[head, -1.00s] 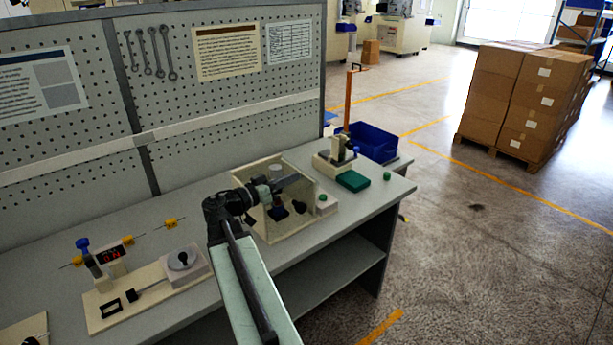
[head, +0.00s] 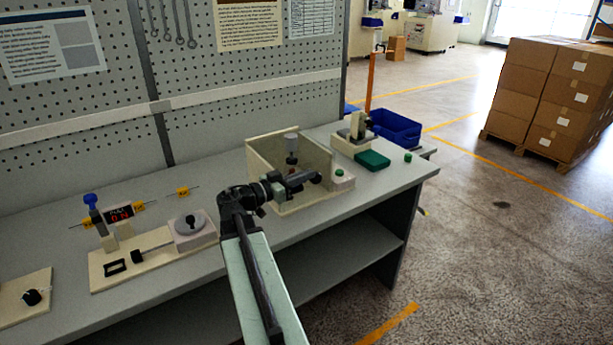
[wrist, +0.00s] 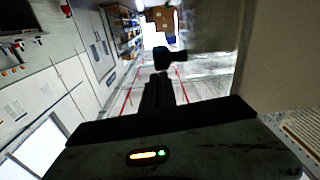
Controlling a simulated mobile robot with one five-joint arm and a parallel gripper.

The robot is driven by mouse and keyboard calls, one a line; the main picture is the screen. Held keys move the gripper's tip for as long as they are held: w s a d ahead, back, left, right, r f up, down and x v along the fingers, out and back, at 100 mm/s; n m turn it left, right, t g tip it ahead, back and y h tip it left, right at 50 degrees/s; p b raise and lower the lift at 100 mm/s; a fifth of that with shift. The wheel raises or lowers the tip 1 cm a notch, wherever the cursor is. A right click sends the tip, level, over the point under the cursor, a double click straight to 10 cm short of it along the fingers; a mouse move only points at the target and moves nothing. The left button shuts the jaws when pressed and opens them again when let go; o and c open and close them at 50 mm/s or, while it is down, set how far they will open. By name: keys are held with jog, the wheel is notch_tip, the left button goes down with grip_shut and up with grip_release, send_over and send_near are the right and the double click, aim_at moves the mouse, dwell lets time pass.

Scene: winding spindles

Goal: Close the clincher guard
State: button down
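The clincher is a cream open box (head: 262,165) on the bench, with a grey-topped post (head: 291,142) and a dark part inside. A see-through olive panel (head: 318,158), which looks like the guard, stands at its right side. A black knob (head: 318,178) shows low at the panel; a black knob also shows in the wrist view (wrist: 172,59), just beyond my fingertips. My gripper (head: 308,178) reaches right across the box's front, its tips by the knob. In the wrist view my dark fingers (wrist: 159,80) look together, with nothing seen between them. Contact with the knob cannot be told.
A small cream block with a green button (head: 340,173) stands right of the box. Behind it are a cream fixture (head: 352,140), a green pad (head: 372,160) and a blue bin (head: 395,128). At left is a winding station (head: 150,258).

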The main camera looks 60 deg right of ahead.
jog(key=shift+s+f, duration=0.15)
jog(key=w+a+r+p, duration=0.3)
jog(key=w+a+r, duration=0.1)
jog(key=a, duration=0.6)
jog(key=shift+w+p, duration=0.4)
jog(key=shift+w, duration=0.15)
